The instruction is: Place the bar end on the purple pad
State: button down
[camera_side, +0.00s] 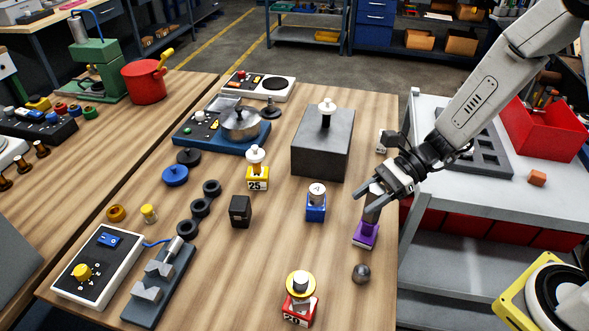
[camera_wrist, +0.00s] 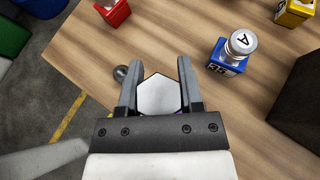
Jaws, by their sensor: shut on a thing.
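My gripper (camera_side: 374,192) is shut on the bar end (camera_side: 372,214), a grey-brown piece held upright. In the wrist view its pale hexagonal top (camera_wrist: 158,98) sits between the two fingers of my gripper (camera_wrist: 157,70). The purple pad (camera_side: 365,235) lies on the wooden table near its right edge, directly below the bar end. The bar end's lower part reaches down to the pad in the side view; I cannot tell whether they touch. In the wrist view the bar end hides nearly all of the pad.
A dark round knob (camera_side: 361,273) stands just in front of the pad. A blue block (camera_side: 316,209) with a silver piece is to the left, a red block (camera_side: 299,307) in front. A large grey block (camera_side: 322,148) stands behind. Bare wood separates them.

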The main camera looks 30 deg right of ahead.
jog(key=shift+f, duration=0.1)
jog(key=shift+c, duration=1.2)
grip_release()
jog(key=v, duration=1.2)
jog(key=shift+s, duration=0.1)
